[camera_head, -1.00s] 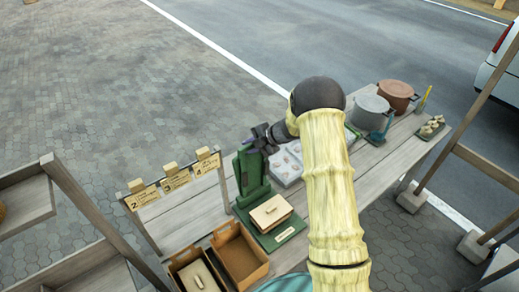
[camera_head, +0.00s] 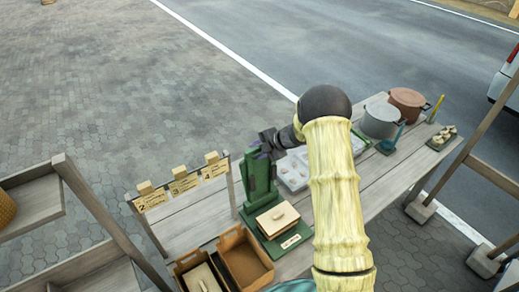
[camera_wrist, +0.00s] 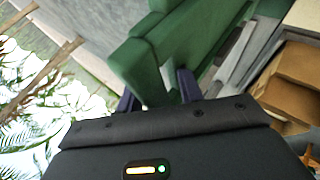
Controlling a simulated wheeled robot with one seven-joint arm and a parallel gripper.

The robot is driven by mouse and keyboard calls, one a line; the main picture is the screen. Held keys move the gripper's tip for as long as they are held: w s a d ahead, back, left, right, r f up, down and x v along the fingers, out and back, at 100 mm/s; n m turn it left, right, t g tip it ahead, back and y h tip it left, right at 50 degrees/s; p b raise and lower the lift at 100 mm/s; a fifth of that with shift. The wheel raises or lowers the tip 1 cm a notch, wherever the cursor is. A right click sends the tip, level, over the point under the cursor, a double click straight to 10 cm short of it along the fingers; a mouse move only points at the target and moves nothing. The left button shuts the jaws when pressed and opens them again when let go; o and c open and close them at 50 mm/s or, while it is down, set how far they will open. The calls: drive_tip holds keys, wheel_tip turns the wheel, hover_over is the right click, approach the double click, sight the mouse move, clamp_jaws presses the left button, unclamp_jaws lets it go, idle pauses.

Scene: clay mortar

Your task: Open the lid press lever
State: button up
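The green lid press (camera_head: 258,182) stands upright on the wooden table, with a light lidded box (camera_head: 277,219) on its green base. My gripper (camera_head: 262,148) is at the top of the press's upright green part. In the wrist view, my gripper (camera_wrist: 156,92) has its two dark fingers apart, and the green press (camera_wrist: 140,62) shows just beyond and between them. I cannot tell whether the fingers touch the green part. The press's front side is partly hidden by the gripper body in the wrist view.
Two open brown boxes (camera_head: 245,258) stand in front of the press. Numbered signs (camera_head: 184,184) are at left.

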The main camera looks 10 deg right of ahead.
drive_tip(key=b+v, duration=0.4)
drive_tip(key=v, duration=1.3)
drive_tip(key=shift+b, duration=0.35)
wheel_tip(320, 180, up, 4)
drive_tip(key=w+m+t+h, duration=0.2)
drive_tip(key=m+t, duration=0.3)
drive_tip(key=m, duration=0.2)
drive_tip(key=s+a+f+m+g+h, duration=0.1)
drive_tip(key=s+f+m+g+h, duration=0.2)
drive_tip(key=s+m, duration=0.6)
drive_tip(key=s+a+f+m+g+h, duration=0.2)
drive_tip(key=s+m, duration=0.7)
drive_tip(key=s, duration=1.1)
wheel_tip(320, 180, down, 3)
drive_tip(key=shift+a+f+g+h+b, duration=0.15)
drive_tip(key=shift+g+h+b, duration=0.35)
drive_tip(key=shift+g, duration=0.6)
